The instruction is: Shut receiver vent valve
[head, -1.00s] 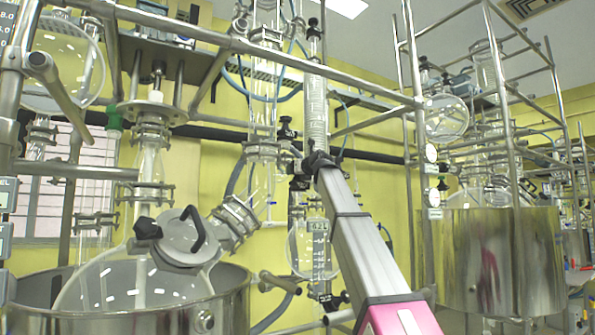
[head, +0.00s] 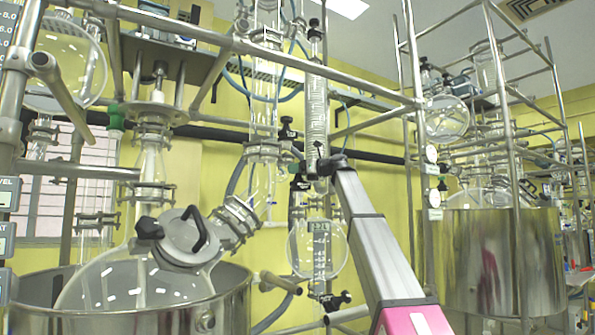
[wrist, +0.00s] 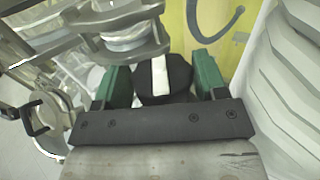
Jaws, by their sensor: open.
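A black valve knob with a white bar across it (wrist: 161,78) shows in the wrist view. I take it for the receiver vent valve. My gripper (wrist: 164,72) is open, with one green finger pad on each side of the knob; whether they touch it is unclear. The white bar runs roughly lengthwise between the fingers. In the head view my arm's end (head: 333,163) is at the glass column, above the round receiver flask (head: 318,248). The fingers are hard to make out there. I cannot tell which small black fitting there is this knob.
Metal frame bars (head: 250,46) cross above my arm. A large steel vessel with a glass reactor (head: 135,285) stands at the left, and another steel vessel (head: 500,262) at the right. In the wrist view a metal clamp (wrist: 125,50) is close to the left finger.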

